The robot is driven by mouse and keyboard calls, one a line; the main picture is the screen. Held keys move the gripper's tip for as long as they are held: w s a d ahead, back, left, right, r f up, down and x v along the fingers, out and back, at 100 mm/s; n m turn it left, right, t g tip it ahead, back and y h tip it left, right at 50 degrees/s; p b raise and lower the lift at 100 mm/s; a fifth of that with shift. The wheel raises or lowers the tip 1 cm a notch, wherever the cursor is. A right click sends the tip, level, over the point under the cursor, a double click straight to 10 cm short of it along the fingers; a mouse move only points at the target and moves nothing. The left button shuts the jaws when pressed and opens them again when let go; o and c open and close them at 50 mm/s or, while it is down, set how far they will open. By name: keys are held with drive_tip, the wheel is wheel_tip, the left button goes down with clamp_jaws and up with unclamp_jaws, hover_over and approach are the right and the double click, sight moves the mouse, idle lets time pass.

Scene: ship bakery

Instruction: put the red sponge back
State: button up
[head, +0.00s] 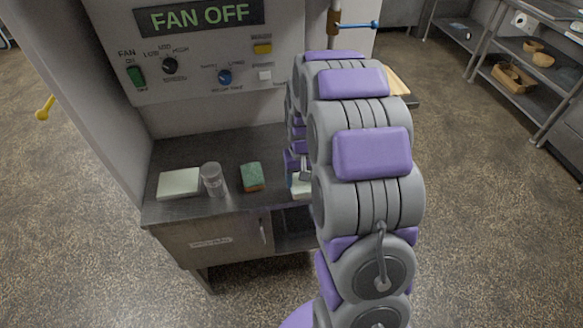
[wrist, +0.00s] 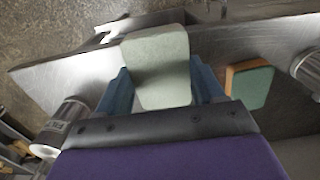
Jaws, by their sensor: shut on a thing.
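My gripper (wrist: 163,85) is shut on a pale grey-green block (wrist: 157,60), with a blue finger on each side of it. In the head view a pale corner (head: 301,187) shows beside my arm; the arm hides most of the gripper there. A sponge with a green top and an orange-brown side (head: 251,177) lies on the counter, left of my gripper. It also shows at the right of the wrist view (wrist: 248,84). No plainly red sponge is visible. Whether the held block touches the counter I cannot tell.
A metal can (wrist: 63,125) is at the left of the wrist view. A control panel (head: 200,50) reading FAN OFF rises behind.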

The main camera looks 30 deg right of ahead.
drive_tip(key=w, duration=0.2)
drive_tip(key=w+b, duration=0.1)
drive_tip(key=w, duration=0.5)
drive_tip(key=shift+w+a+f, duration=0.15)
drive_tip(key=shift+f, duration=0.15)
drive_tip(key=shift+w+d, duration=0.2)
drive_tip(key=shift+d, duration=0.05)
drive_tip(key=shift+d+f, duration=0.1)
drive_tip(key=shift+d, duration=0.1)
drive_tip(key=shift+w+d+f+b, duration=0.1)
drive_tip(key=shift+f+b, duration=0.15)
drive_tip(key=shift+b, duration=0.1)
drive_tip(key=f+b, duration=0.1)
drive_tip(key=f, duration=0.2)
drive_tip(key=shift+a, duration=0.35)
drive_tip(key=o, duration=1)
drive_tip(key=shift+d, duration=0.25)
drive_tip(key=shift+a+r, duration=0.1)
